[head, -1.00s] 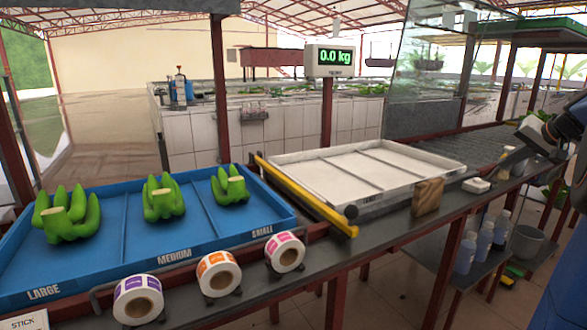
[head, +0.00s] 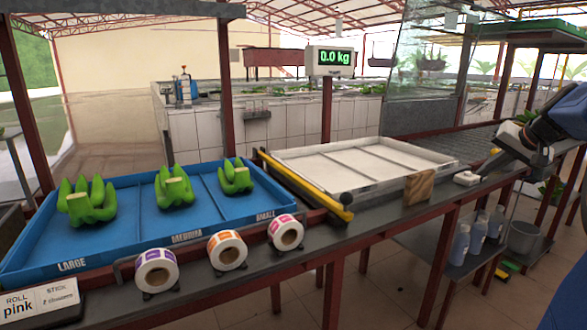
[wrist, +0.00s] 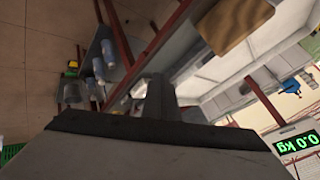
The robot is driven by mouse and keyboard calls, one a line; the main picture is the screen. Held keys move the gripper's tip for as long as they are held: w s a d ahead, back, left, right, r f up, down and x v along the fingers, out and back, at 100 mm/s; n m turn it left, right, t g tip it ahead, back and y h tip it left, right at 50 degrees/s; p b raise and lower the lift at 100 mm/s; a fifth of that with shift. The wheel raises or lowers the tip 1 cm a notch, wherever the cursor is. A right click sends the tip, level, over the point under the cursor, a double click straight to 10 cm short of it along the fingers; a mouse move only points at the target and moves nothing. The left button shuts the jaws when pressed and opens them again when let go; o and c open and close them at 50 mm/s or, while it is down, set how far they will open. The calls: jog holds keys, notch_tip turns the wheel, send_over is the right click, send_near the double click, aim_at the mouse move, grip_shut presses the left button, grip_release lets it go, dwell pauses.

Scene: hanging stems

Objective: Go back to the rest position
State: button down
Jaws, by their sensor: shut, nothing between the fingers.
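My gripper (head: 490,168) is at the right of the head view, above the right end of the bench, with its fingers shut and empty. In the wrist view the closed fingers (wrist: 158,100) stick out from the dark gripper body. The blue tray (head: 130,250) on the left has LARGE, MEDIUM and SMALL sections. One green banana cluster sits in each: large (head: 88,205), medium (head: 174,190) and small (head: 236,178). The white tray (head: 365,148) is empty and stands left of my gripper.
Purple (head: 157,270), orange (head: 228,250) and pink (head: 286,233) label rolls line the bench front. A wooden block (head: 419,187) stands by the white tray. The scale display (head: 335,58) reads 0.0 kg. Bottles (head: 460,245) and a bucket (head: 524,238) are below the bench.

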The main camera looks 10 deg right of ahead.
jog(key=s+a+f+n+g, duration=0.1)
jog(key=s+a+f, duration=0.2)
jog(key=a, duration=0.4)
jog(key=s+a+f+n, duration=0.15)
jog(key=s+a, duration=0.25)
jog(key=a, duration=0.4)
jog(key=s+a+f+n+g, duration=0.1)
jog(key=s+a+f, duration=0.2)
jog(key=a, duration=0.4)
jog(key=s+a+f+n, duration=0.2)
jog(key=s+a+f, duration=0.3)
jog(key=s+f, duration=0.2)
jog(key=s+a+f+n+g, duration=0.1)
jog(key=s+a+f, duration=0.4)
jog(key=s, duration=0.5)
jog(key=shift+s+a+f+n+g, duration=0.3)
jog(key=shift+s+f+n, duration=0.05)
jog(key=shift+f+n, duration=0.5)
